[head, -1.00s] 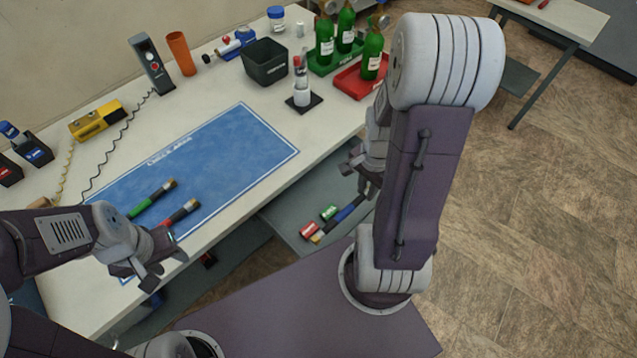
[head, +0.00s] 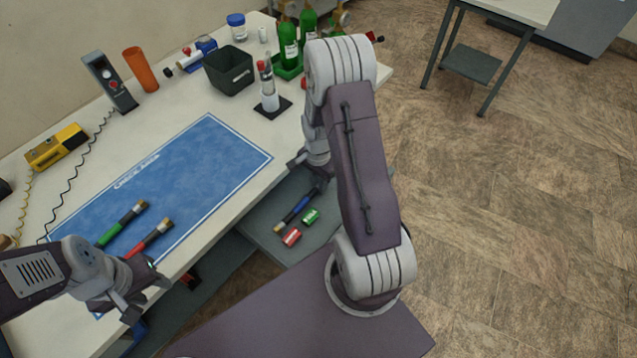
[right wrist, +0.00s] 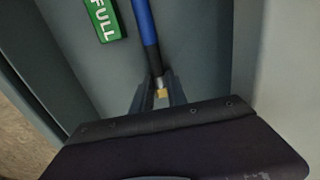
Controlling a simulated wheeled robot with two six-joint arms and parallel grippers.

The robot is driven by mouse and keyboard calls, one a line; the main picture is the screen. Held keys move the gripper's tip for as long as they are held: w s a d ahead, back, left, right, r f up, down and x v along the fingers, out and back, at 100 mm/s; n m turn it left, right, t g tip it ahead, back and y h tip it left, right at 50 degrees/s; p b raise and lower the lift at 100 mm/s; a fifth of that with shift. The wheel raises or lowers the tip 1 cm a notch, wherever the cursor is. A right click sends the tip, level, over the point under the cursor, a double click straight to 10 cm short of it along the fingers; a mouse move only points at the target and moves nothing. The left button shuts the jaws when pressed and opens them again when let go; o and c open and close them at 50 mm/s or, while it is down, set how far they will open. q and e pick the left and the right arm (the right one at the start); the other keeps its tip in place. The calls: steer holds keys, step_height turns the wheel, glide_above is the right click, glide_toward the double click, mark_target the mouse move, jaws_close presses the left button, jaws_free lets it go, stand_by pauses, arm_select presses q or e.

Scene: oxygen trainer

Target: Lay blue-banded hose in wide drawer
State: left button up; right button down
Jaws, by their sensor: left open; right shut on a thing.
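The blue-banded hose (head: 295,210) is black and blue with a brass end, and lies over the open grey drawer (head: 262,222). My right gripper (head: 318,180) is shut on it near one end. In the right wrist view, the hose (right wrist: 146,30) runs away from between my right fingertips (right wrist: 158,95), over the drawer floor (right wrist: 195,50). I cannot tell whether it touches the floor. My left gripper (head: 135,305) is open and empty at the bench's front edge.
A green tag (head: 310,216) and a red tag (head: 291,237) lie in the drawer beside the hose. Green-banded (head: 122,223) and red-banded (head: 150,238) hoses lie on the blue mat (head: 190,165). A black bin (head: 229,70) and green bottles (head: 288,42) stand behind.

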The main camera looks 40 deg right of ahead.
steer(key=shift+f, duration=0.1)
steer(key=c, duration=1.3)
jaws_free()
